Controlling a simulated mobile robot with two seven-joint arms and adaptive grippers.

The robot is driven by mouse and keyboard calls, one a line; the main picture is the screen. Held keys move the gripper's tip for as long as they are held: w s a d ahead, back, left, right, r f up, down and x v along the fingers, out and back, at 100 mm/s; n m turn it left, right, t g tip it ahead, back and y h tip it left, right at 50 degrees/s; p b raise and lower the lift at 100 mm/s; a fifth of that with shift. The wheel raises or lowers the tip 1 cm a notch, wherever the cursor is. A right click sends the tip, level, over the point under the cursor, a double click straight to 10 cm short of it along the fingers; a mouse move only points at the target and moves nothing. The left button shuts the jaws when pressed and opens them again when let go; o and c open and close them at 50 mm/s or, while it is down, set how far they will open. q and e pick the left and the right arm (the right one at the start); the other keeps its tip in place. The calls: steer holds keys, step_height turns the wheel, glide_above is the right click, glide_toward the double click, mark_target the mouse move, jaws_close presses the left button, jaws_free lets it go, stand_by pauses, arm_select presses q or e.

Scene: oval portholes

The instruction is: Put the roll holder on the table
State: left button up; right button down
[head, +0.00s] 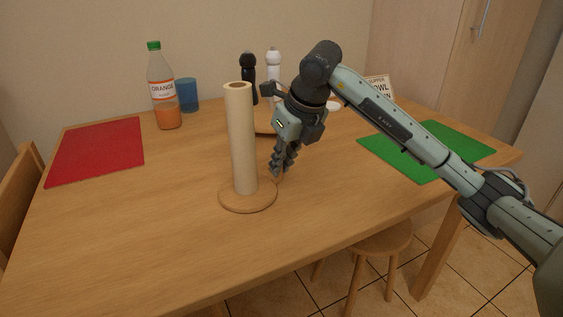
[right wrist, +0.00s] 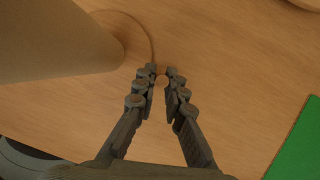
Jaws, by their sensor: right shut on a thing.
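The roll holder has a round wooden base (head: 248,207) and carries an upright pale paper roll (head: 241,140). It stands on the wooden table (head: 150,225) near its middle, and its base appears to rest flat on the top. My right gripper (head: 279,172) points down at the right edge of the base. It is shut on a slim wooden part of the holder, mostly hidden by the fingers. In the right wrist view, the fingertips (right wrist: 161,72) are close together by the base rim, with the roll (right wrist: 55,40) at upper left. My left gripper is out of view.
An orange juice bottle (head: 164,95) and a blue cup (head: 187,95) stand at the back left. Dark (head: 248,75) and white (head: 273,72) mills stand behind the roll. A red mat (head: 97,150) lies left, a green mat (head: 410,150) right. The front left table is clear.

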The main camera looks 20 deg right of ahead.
steer(key=c, duration=1.6)
jaws_free()
steer(key=v, duration=1.2)
